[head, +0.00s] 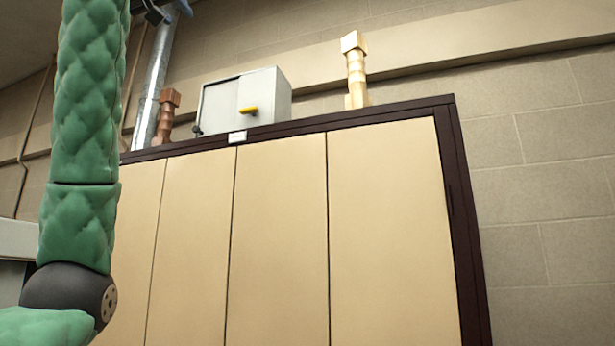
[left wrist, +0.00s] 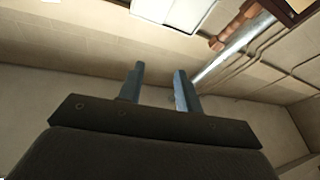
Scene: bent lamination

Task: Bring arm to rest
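My left arm (head: 85,130) with green padding rises along the left side of the head view and leaves through the top edge. In the left wrist view, my left gripper (left wrist: 158,82) has two blue-grey fingers standing apart with an empty gap between them. It points toward the upper wall and ceiling area and touches nothing that I can see. In the head view, a dark piece with a bluish tip at the top edge looks like part of this gripper. My right gripper shows in neither view.
A tall cabinet (head: 280,230) with cream doors and dark frame fills the middle. On top stand a grey box (head: 265,92), a wooden post (head: 355,75) and a brown post (head: 166,118). A metal pipe (head: 154,85) runs up behind. Block wall is bare at right.

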